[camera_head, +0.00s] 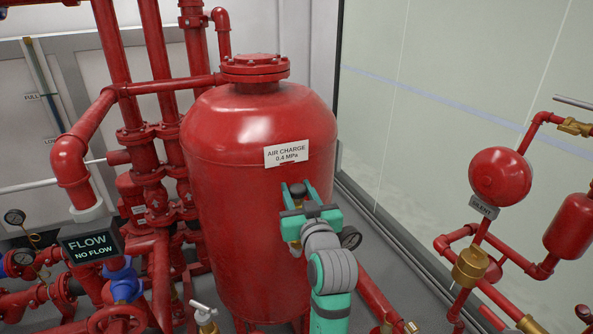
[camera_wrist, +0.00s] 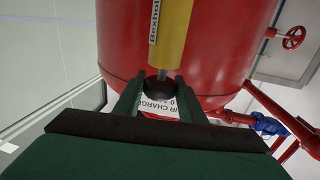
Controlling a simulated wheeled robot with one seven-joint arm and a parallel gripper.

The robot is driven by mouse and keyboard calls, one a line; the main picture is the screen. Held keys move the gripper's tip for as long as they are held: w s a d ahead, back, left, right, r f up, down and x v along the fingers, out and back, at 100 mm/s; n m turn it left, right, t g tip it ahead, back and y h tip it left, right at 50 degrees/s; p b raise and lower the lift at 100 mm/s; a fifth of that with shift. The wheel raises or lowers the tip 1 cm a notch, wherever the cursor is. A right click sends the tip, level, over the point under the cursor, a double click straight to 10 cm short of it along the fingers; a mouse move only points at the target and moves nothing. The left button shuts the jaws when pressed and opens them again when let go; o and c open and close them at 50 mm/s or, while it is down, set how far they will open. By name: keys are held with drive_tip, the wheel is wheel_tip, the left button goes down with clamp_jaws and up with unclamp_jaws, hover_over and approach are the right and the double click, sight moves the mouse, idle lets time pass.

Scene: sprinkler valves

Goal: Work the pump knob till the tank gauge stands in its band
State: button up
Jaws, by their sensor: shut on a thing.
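A large red tank (camera_head: 255,225) stands in the middle of the head view, with a white label reading AIR CHARGE 0.4 MPa (camera_head: 286,153). My gripper (camera_head: 298,190) is in front of the tank, below that label. In the wrist view, my gripper (camera_wrist: 159,84) has its two fingers on either side of a round black knob (camera_wrist: 160,90) and is shut on it. The knob sits at the end of a yellow cylinder (camera_wrist: 172,35) with a partly readable label. A round dial gauge (camera_head: 350,237) shows just right of my wrist; its needle is too small to read.
Red pipes (camera_head: 110,55) and a FLOW / NO FLOW sign (camera_head: 90,242) are on the left. A red bell marked SILENT (camera_head: 500,175) and more piping stand on the right. A small tap (camera_head: 203,315) is low in front. Grey floor shows between tank and right wall.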

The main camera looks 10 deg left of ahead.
sight(297, 186)
drive_tip(key=shift+r, duration=1.95)
drive_tip(key=shift+r, duration=0.2)
drive_tip(key=o, duration=1.1)
drive_tip(key=shift+o, duration=0.2)
drive_tip(key=shift+v, duration=3.05)
drive_tip(key=shift+f, duration=0.1)
